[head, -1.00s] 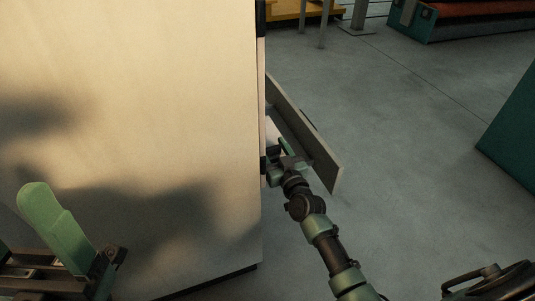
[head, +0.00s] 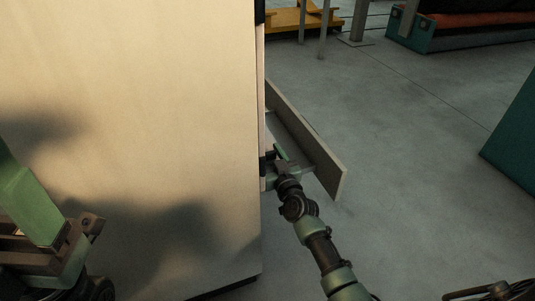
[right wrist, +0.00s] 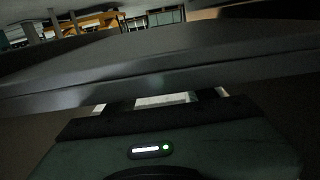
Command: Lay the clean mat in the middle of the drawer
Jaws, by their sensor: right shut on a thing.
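The drawer (head: 313,142) stands pulled out from the right side of a large pale cabinet; its grey front panel runs obliquely. My right gripper (head: 280,158) reaches to the drawer opening, close to the cabinet's edge. In the right wrist view its jaws are shut on a pale thing (right wrist: 165,99), which seems to be the mat; only a small strip shows between the fingers. The rest of the mat is hidden. A dark grey slab crosses the right wrist view. My left gripper (head: 40,215) is at the lower left before the cabinet; its jaw gap is not clear.
The pale cabinet (head: 150,110) fills the left half and hides much of the drawer's inside. Grey floor (head: 410,130) is open to the right. A teal block (head: 510,135) stands at the right edge. A yellow platform (head: 300,20) and a teal-ended bench (head: 413,30) lie farther back.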

